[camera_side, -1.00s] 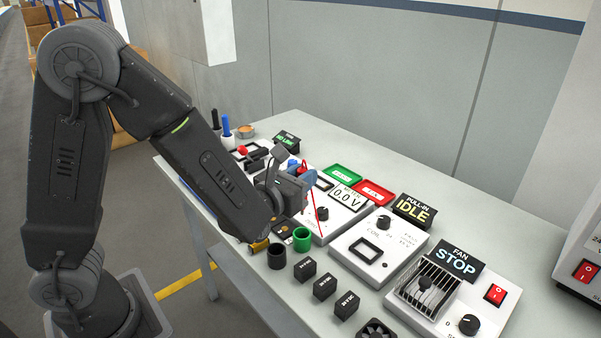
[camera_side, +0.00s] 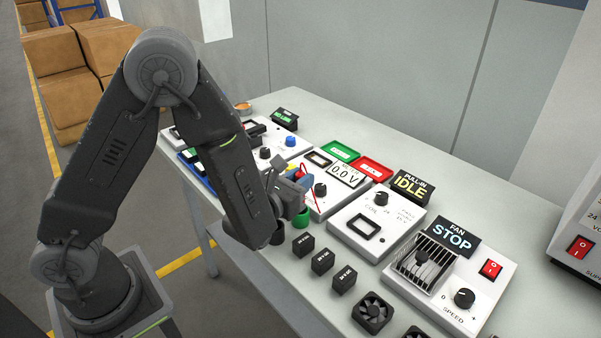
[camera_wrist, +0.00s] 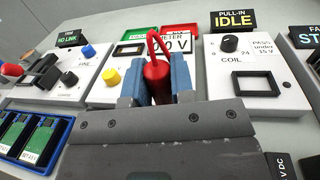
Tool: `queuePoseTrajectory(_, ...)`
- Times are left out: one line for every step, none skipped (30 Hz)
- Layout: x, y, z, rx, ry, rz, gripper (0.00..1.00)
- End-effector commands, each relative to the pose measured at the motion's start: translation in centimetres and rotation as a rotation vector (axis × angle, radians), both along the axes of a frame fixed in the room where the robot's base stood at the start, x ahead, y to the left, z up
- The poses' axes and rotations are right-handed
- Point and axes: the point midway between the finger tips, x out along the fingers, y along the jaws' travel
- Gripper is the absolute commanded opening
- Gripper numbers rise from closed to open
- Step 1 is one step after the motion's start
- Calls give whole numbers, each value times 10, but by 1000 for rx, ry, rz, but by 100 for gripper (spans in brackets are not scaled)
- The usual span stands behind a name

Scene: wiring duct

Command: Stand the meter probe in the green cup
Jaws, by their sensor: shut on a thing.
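My gripper (camera_wrist: 158,88) is shut on the red meter probe (camera_wrist: 157,78), its blue fingers on either side of it. A thin red lead loops up from the probe. In the side view my gripper (camera_side: 297,184) is in front of the meter panel (camera_side: 331,196), and only a little red of the probe shows. The green cup (camera_side: 301,220) stands on the table just below my gripper and is partly hidden by it. I cannot tell the height of the probe above the cup. The wrist view does not show the green cup.
A dark cup (camera_side: 278,237) stands beside the green one, partly behind my arm. Several black relay blocks (camera_side: 322,262) stand in a row to the right. The coil panel (camera_side: 375,225) and fan panel (camera_side: 450,280) lie beyond. A blue tray (camera_wrist: 35,137) is at left.

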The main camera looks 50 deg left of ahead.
Motion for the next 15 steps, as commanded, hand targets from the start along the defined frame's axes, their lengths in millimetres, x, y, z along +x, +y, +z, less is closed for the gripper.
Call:
queuePoseTrajectory(0,0,-2,0,-1,0,0)
queuePoseTrajectory(0,0,-2,0,-1,0,0)
queuePoseTrajectory(0,0,-3,-1,-1,0,0)
queuePoseTrajectory(0,0,-4,-1,-1,0,0)
queuePoseTrajectory(0,0,-4,-1,-1,0,0)
queuePoseTrajectory(0,0,-4,-1,-1,0,0)
queuePoseTrajectory(0,0,-5,-1,-1,0,0)
queuePoseTrajectory(0,0,-5,-1,-1,0,0)
queuePoseTrajectory(0,0,-5,-1,-1,0,0)
queuePoseTrajectory(0,0,-5,-1,-1,0,0)
queuePoseTrajectory(0,0,-5,-1,-1,0,0)
queuePoseTrajectory(0,0,-4,-1,-1,0,0)
queuePoseTrajectory(0,0,-4,-1,-1,0,0)
queuePoseTrajectory(0,0,-4,-1,-1,0,24)
queuePoseTrajectory(0,0,-4,-1,-1,0,28)
